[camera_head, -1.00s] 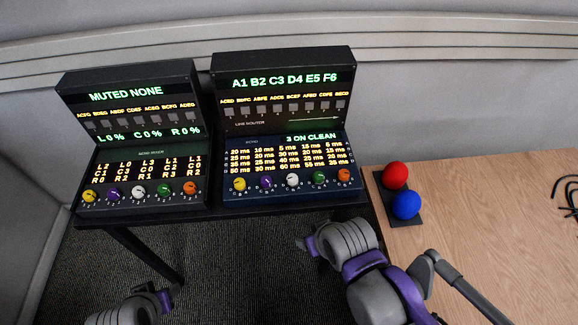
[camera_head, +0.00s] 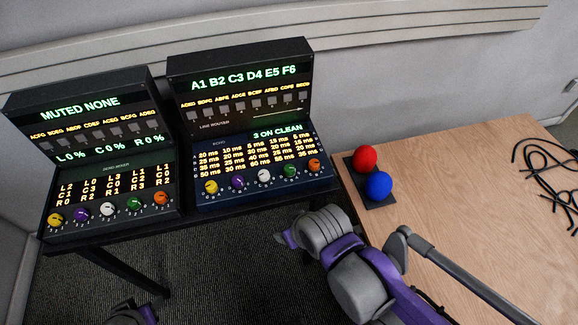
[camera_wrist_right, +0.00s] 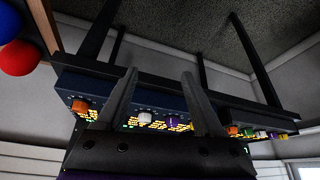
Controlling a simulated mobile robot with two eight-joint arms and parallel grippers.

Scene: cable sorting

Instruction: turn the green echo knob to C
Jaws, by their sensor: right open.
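The green echo knob (camera_head: 290,170) is on the front of the blue echo panel (camera_head: 318,184), between the white knob (camera_head: 264,175) and the orange knob (camera_head: 314,165). Its exact setting is too small to read. My right gripper (camera_head: 284,238) is in front of and below the panel, clear of the knobs. In the right wrist view its fingers (camera_wrist_right: 158,76) are spread with nothing between them. That view shows the white and orange echo knobs, while the green one seems hidden behind a finger. My left gripper (camera_head: 138,312) is partly visible at the bottom edge; its jaws are unclear.
A send mixer panel (camera_head: 110,222) with its own coloured knobs stands left of the echo panel. A red ball (camera_head: 364,157) and a blue ball (camera_head: 378,186) sit on a dark base on the wooden table (camera_head: 450,210). Black cables (camera_head: 545,165) lie at the right.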

